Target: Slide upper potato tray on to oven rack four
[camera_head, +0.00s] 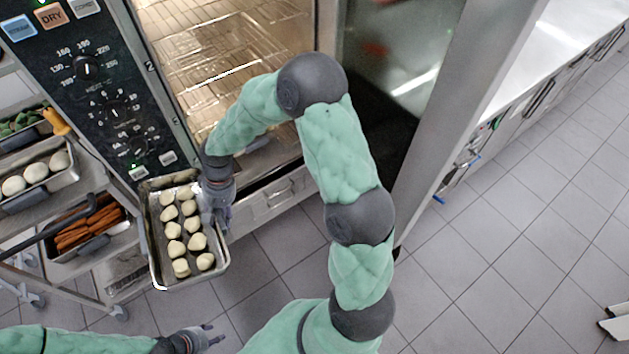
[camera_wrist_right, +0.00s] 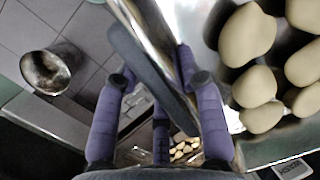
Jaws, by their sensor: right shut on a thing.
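The potato tray (camera_head: 154,245) is a metal tray holding two rows of pale potatoes (camera_head: 174,230). It is held in the air in front of the oven's control panel, left of the oven opening. My right gripper (camera_head: 217,208) is shut on the tray's right edge; in the right wrist view its purple fingers (camera_wrist_right: 160,110) straddle the rim, with potatoes (camera_wrist_right: 247,35) at upper right. The open oven (camera_head: 235,50) shows wire racks (camera_head: 215,45) inside, partly hidden by my right arm; rack four cannot be singled out. My left gripper (camera_head: 212,335) is open and empty, low over the floor.
A trolley (camera_head: 105,265) at left carries a tray of pale round items (camera_head: 38,176) and a tray of carrots (camera_head: 90,228). The oven door (camera_head: 460,100) stands open at right. A counter (camera_head: 565,40) lies beyond it. A round metal vessel (camera_wrist_right: 45,70) shows in the wrist view.

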